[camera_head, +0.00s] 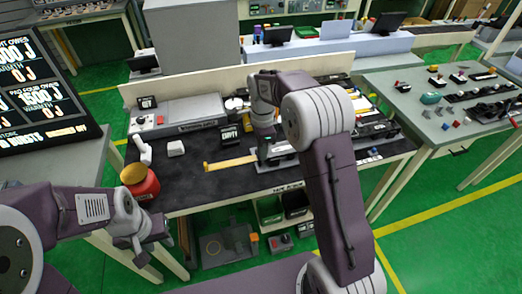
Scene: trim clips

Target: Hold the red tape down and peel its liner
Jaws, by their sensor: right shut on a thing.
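A narrow yellow strip (230,162) lies on the dark mat at the middle of the bench. Its right end meets my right gripper (264,154), which is shut and points down. The arm comes in from the right; the fingertips are small, and the exact contact is hidden. A grey plate (282,161) lies beside and under that gripper. I cannot make out any red tape on the bench. My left gripper (141,256) hangs low at the left, in front of the bench edge and away from the strip. I cannot see whether its fingers are apart.
A red jar with a yellow lid (141,184) stands at the bench's left front corner. A white block (176,148) and a black sign (229,135) stand behind the strip. Dark rails with parts (375,130) lie at the right. The dark mat (190,187) is bare in front.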

